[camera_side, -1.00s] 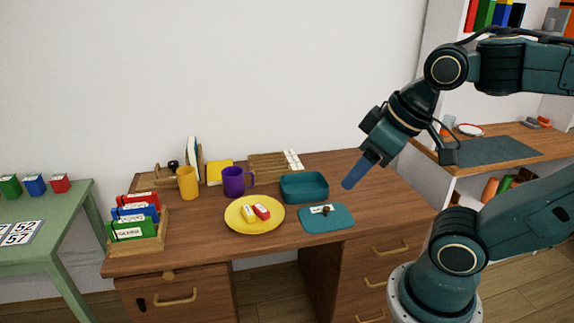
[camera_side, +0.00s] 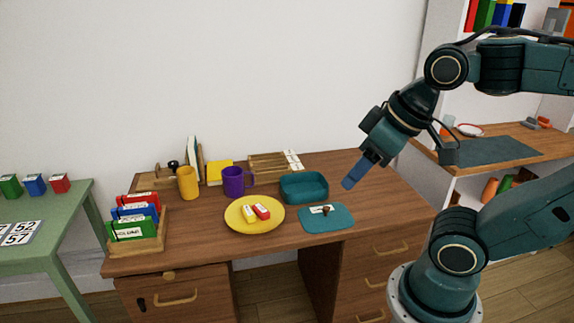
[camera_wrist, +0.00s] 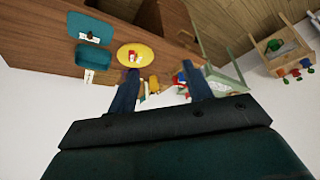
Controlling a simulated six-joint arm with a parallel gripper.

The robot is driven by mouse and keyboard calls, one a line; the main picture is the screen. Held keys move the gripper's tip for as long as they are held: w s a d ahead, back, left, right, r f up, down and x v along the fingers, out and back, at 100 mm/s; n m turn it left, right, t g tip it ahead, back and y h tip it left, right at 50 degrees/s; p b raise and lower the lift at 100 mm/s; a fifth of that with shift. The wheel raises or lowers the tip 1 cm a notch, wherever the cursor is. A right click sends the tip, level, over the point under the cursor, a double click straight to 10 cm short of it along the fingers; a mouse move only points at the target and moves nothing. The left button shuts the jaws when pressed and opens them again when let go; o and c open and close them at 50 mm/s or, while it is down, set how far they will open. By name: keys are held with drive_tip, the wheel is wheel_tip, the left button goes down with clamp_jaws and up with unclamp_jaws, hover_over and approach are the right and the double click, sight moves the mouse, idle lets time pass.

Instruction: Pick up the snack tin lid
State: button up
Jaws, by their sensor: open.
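The snack tin lid (camera_side: 338,222) is a flat teal plate with a small dark knob and a white label. It lies on the brown desk near its front edge. The lid also shows at the upper left of the wrist view (camera_wrist: 90,22). The open teal tin (camera_side: 304,192) stands just behind the lid; it shows in the wrist view too (camera_wrist: 93,59). My gripper (camera_side: 349,183) is above the desk, up and to the right of the lid, apart from it. Its two blue fingers are spread and empty in the wrist view (camera_wrist: 162,88).
A purple mug (camera_side: 233,181), a yellow cup (camera_side: 188,183) and a wooden rack of coloured boxes (camera_side: 150,245) stand farther left. The desk's right part (camera_side: 395,205) is clear.

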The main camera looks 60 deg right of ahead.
idle(0.3)
drive_tip(key=n+g, duration=0.6)
drive_tip(key=n, duration=1.2)
hover_over(327, 207)
wheel_tip(327, 207, down, 21)
drive_tip(key=shift+a, duration=0.15)
drive_tip(key=shift+f, duration=0.15)
drive_tip(key=shift+f, duration=4.15)
